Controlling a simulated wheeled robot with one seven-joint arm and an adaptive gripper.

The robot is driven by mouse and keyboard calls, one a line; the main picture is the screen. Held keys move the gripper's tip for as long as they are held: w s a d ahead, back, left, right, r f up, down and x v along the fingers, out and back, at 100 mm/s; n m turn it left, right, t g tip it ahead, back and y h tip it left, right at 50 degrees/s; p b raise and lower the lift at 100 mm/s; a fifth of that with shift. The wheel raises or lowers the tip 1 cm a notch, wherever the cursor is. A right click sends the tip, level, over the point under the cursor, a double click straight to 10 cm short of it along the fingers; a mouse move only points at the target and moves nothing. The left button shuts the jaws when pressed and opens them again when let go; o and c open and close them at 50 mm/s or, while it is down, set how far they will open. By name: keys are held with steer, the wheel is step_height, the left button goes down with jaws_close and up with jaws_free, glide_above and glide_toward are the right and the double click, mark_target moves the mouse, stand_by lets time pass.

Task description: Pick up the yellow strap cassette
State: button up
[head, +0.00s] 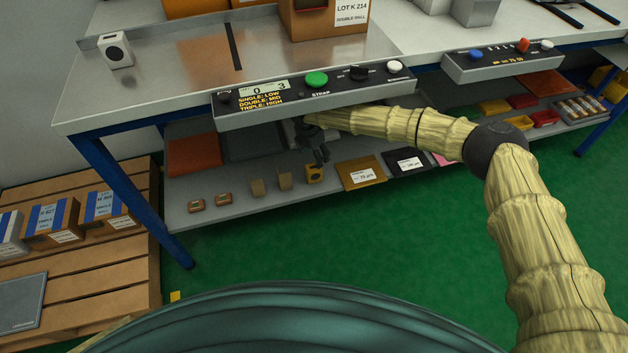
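A small yellow-orange block with a dark round spot (314,174) stands on the lower shelf (232,208) and looks like the yellow strap cassette. My dark gripper (322,158) hangs under the control panel, just above and behind the yellow block in the picture. Whether it touches the block, and whether its fingers are apart, is too small and dark to tell. The block appears to rest on the shelf.
The control panel (310,92) overhangs the shelf, with my arm passing just below it. Labelled envelopes (361,172) (409,161) lie right of the yellow block. Dark and orange-brown trays (194,154) are behind at left. A blue table leg (131,199) and a pallet with boxes (105,262) stand left.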

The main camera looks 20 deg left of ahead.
mark_target(314, 167)
steer(key=w+m+g, duration=0.1)
steer(key=m, duration=0.1)
steer(key=w+m+g+b, duration=0.1)
steer(key=m, duration=0.2)
steer(key=shift+w+f+y, duration=0.15)
steer(key=shift+y, duration=0.25)
step_height(314, 167, down, 5)
steer(key=shift+a+f+b, duration=0.1)
steer(key=shift+f+b, duration=0.05)
steer(key=shift+b, duration=0.6)
steer(key=shift+s+a+f+b, duration=0.15)
steer(key=shift+f+b, duration=0.2)
steer(key=shift+f, duration=0.95)
steer(key=shift+s+a+f+b, duration=0.15)
steer(key=shift+f+b, duration=0.2)
steer(key=shift+f, duration=0.95)
steer(key=c, duration=1.2)
steer(key=shift+c, duration=0.2)
